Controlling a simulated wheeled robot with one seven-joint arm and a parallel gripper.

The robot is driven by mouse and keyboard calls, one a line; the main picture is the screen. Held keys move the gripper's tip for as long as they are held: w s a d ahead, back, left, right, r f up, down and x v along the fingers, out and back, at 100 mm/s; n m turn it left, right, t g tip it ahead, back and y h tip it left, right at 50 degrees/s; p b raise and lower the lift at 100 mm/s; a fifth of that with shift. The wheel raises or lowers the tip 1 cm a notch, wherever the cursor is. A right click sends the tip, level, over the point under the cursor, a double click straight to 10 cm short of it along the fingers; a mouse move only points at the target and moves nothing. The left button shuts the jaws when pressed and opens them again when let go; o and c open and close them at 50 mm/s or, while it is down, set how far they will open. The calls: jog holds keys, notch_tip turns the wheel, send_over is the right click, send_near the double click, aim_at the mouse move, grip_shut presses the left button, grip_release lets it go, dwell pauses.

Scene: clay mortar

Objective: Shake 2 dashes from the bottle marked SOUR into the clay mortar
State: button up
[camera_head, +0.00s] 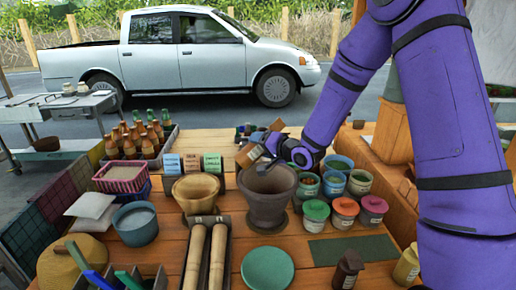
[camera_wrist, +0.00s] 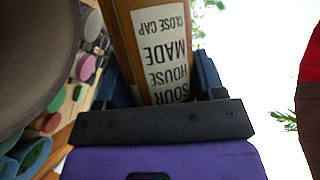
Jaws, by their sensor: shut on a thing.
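The bottle marked SOUR (camera_wrist: 160,55) is orange-brown with a white label, upside down in the wrist view, that reads SOUR, HOUSE MADE, CLOSE CAP. My gripper (camera_wrist: 165,95) is shut on it. In the head view my gripper (camera_head: 272,148) holds the tilted brown bottle (camera_head: 248,156) above the clay mortar, apart from it. The clay mortar (camera_head: 267,212) is a dark grey-brown, wide-rimmed bowl on the wooden table. Its large curved side also fills the upper left of the wrist view (camera_wrist: 35,60). I cannot see drops, or whether the cap is open.
A tan bowl (camera_head: 197,193) stands left of the mortar, with labelled boxes (camera_head: 192,163) behind. Several lidded pots (camera_head: 344,210) stand close on the right. Two wooden rods (camera_head: 206,255) lie in front left, beside a green disc (camera_head: 267,268). A crate of brown bottles (camera_head: 145,138) is farther left.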

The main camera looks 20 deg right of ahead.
aim_at(255, 153)
jog(key=f+m, duration=0.1)
jog(key=a+m+y, duration=0.1)
jog(key=m, duration=0.1)
jog(key=a+f+m+t, duration=0.1)
jog(key=shift+s+a+f+m+y, duration=0.1)
jog(key=shift+s+f+m+y, duration=0.2)
jog(key=shift+y, duration=0.1)
jog(key=shift+w+r+m+t, duration=0.15)
jog(key=shift+r+m+t, duration=0.15)
jog(key=shift+m, duration=0.2)
jog(key=shift+d+r+m+y, duration=0.2)
jog(key=shift+r+m+y, duration=0.1)
jog(key=shift+m, duration=0.2)
jog(key=shift+r+m+t, duration=0.35)
jog(key=shift+m, duration=0.45)
jog(key=shift+r+m+t, duration=0.3)
jog(key=shift+m+t, duration=0.05)
jog(key=shift+m, duration=0.45)
